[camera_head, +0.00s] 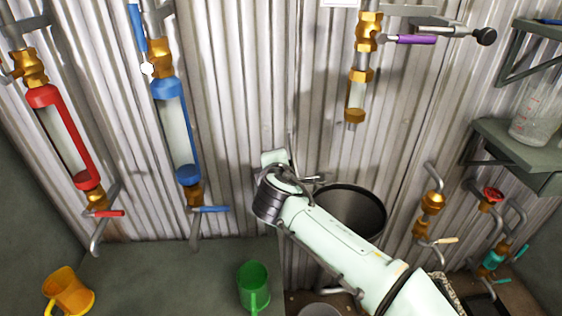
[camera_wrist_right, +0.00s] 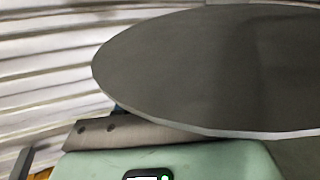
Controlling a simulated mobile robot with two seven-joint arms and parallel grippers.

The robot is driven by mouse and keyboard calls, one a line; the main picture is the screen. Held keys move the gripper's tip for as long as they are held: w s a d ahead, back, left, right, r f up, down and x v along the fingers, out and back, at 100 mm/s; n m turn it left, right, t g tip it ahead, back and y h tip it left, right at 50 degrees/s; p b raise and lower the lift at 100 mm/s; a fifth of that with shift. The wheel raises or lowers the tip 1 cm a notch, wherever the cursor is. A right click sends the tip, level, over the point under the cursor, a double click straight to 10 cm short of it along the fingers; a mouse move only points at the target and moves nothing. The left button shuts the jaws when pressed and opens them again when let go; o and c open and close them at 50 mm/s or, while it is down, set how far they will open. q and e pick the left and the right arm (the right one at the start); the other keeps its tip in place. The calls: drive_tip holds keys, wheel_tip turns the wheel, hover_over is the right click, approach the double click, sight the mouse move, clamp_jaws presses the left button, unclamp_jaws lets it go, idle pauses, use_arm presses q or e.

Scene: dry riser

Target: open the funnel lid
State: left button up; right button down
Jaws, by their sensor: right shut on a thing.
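The funnel (camera_head: 350,210) is a dark, round vessel with a pale rim, left of centre-right in the head view, against the corrugated wall. Its top looks dark; I cannot tell there whether that is the lid or the inside. In the right wrist view a large flat grey disc with a thin pale edge, seemingly the funnel lid (camera_wrist_right: 215,68), fills the upper right. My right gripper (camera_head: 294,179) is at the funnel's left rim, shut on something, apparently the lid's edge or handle. Its fingertips are mostly hidden behind the wrist and disc. My left gripper is not in view.
Red (camera_head: 63,135) and blue (camera_head: 177,130) framed tubes stand on the wall at left. A brass valve with a purple handle (camera_head: 412,39) is above the funnel. Green (camera_head: 254,287) and orange (camera_head: 69,291) mugs sit on the lower left surface. Shelves (camera_head: 510,145) jut out at right.

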drive_tip(key=shift+r, duration=0.1)
drive_tip(key=c, duration=0.8)
unclamp_jaws()
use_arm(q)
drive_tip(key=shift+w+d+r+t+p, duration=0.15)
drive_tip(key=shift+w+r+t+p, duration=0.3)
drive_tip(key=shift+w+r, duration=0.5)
use_arm(e)
drive_tip(key=v, duration=1.3)
drive_tip(key=shift+s, duration=0.2)
